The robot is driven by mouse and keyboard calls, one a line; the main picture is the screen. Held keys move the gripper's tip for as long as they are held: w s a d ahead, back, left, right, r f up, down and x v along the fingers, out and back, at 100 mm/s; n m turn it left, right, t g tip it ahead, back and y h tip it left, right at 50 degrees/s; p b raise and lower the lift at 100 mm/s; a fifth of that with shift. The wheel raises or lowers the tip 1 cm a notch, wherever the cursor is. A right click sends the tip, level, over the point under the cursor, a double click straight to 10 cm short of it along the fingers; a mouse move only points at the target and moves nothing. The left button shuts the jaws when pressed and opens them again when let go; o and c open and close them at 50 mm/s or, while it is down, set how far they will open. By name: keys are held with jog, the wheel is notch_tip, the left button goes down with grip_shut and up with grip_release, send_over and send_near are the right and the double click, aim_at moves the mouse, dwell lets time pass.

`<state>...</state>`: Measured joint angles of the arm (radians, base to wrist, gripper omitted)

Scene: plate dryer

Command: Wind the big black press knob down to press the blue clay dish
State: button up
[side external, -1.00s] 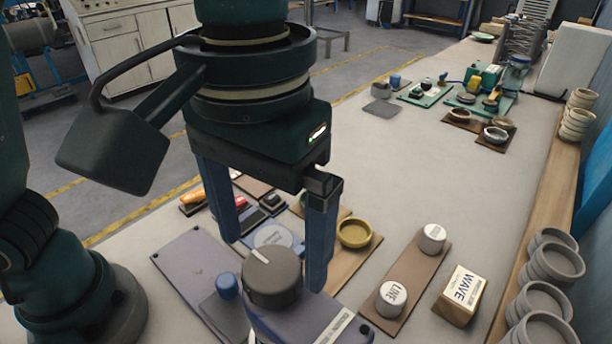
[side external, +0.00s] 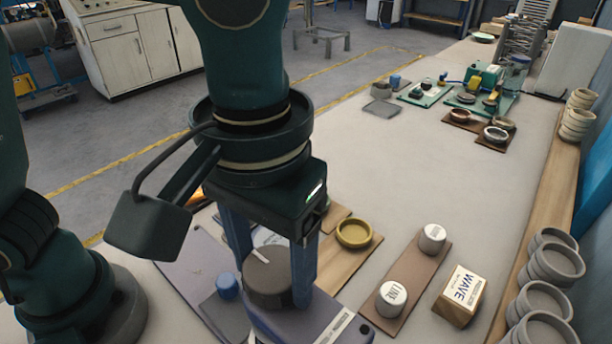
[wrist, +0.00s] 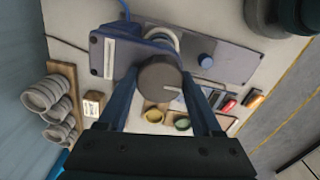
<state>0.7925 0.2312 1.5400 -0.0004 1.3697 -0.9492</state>
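The big press knob (side external: 268,278) is dark grey with a pale line on top, and stands at the front of the press. In the wrist view, the knob (wrist: 160,88) sits between my two fingers. My gripper (side external: 274,272) points down over the knob with one blue finger on each side. The fingers look open around it with little room; I cannot tell whether either touches. The press base (side external: 190,265) is purple-grey. In the wrist view, a pale round part (wrist: 165,36) shows partly behind the knob. I cannot make out the blue clay dish.
A small blue knob (side external: 228,286) stands close left of the big knob. A yellow dish (side external: 354,233) sits on a wooden board to the right. A brown board (side external: 412,280) with two white-topped jars and a WAVE block (side external: 459,295) lie farther right.

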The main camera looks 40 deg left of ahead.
jog(key=shift+m, duration=0.4)
jog(key=m, duration=0.4)
jog(key=shift+m, duration=0.3)
jog(key=m, duration=0.4)
jog(key=shift+m, duration=0.3)
jog(key=m, duration=0.5)
jog(key=shift+m, duration=2.4)
jog(key=o, duration=1.4)
jog(key=shift+r, duration=0.1)
